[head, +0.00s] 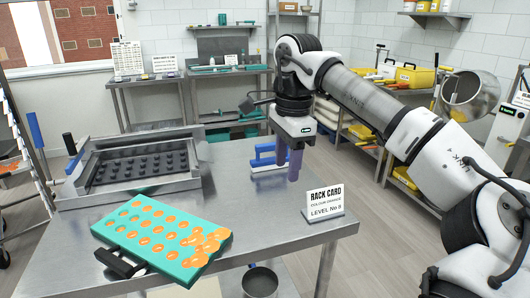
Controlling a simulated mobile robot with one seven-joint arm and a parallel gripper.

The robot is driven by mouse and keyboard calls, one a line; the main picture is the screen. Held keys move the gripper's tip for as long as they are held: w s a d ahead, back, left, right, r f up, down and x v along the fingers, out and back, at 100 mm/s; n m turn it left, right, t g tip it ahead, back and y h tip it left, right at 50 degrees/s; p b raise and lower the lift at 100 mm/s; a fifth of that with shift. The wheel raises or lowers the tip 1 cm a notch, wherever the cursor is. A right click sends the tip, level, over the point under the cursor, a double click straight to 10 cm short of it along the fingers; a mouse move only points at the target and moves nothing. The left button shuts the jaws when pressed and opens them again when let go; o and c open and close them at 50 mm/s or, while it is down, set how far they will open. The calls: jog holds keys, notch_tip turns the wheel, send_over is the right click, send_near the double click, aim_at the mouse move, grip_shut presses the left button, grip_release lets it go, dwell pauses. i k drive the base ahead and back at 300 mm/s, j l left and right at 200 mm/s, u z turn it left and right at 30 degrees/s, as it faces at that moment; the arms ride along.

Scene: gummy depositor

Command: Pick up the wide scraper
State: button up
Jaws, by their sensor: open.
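A blue-handled tool (262,161) with a pale flat edge, which looks like the wide scraper, rests near the right back edge of the steel table (265,215). My gripper (287,171) points down at the tool's right end, its two purple-grey fingers open and apart. The fingers hide part of that end. I cannot tell whether they touch the tool or whether any of it lies between them.
A teal mould tray (128,217) with orange gummies lies at the front left. A metal depositor frame (130,190) stands behind it. A rack card (325,202) stands at the right edge. A metal pot (260,281) sits below the front edge.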

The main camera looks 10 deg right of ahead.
aim_at(257, 165)
jog(key=i, duration=1.15)
